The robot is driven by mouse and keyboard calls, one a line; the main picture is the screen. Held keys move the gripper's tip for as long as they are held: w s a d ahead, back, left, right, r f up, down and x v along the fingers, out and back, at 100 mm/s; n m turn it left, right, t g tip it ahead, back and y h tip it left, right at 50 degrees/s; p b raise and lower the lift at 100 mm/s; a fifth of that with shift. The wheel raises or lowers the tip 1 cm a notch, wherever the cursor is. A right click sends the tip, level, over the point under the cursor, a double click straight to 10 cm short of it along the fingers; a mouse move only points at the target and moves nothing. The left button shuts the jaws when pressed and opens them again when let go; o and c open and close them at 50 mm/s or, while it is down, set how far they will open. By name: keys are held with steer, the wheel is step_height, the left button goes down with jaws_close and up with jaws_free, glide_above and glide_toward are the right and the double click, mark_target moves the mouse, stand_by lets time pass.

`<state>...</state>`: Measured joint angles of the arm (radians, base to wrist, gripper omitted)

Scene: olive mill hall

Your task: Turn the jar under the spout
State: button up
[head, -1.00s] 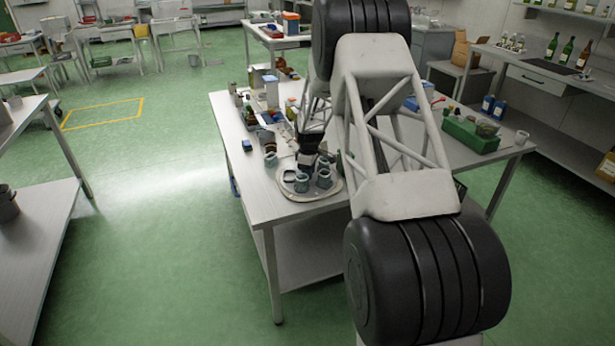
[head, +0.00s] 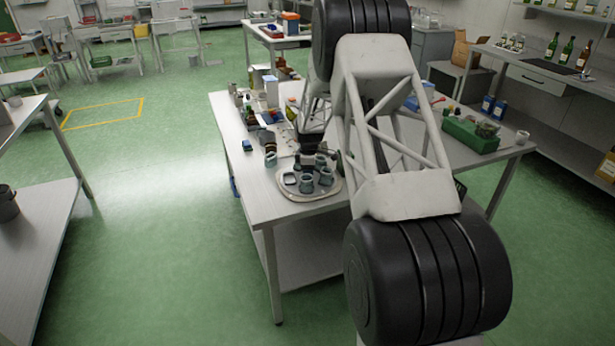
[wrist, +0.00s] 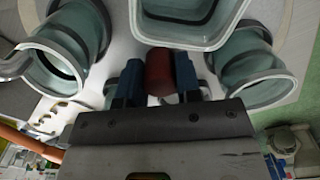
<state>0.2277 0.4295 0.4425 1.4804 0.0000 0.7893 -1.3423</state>
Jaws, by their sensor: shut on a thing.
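Several grey-teal jars, two of them (head: 306,183) (head: 326,178), stand on a pale oval tray (head: 312,198) at the front of the table. In the wrist view one jar (wrist: 62,60) lies to the left and another (wrist: 258,68) to the right, with a square teal dish (wrist: 190,35) between them. My gripper (wrist: 158,78) has blue fingers shut on a small reddish-brown piece (wrist: 159,70); what it belongs to is unclear. In the head view my gripper is by the tray's far side, its fingertips hard to make out. I cannot make out a spout.
Another small jar (head: 271,160) stands just left of the tray. Small boxes and goods crowd the table's far left. The table's front left corner (head: 262,205) is bare.

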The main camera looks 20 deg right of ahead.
steer(key=n, duration=0.4)
steer(key=shift+n, duration=2.5)
steer(key=o, duration=0.6)
steer(key=shift+r, duration=4)
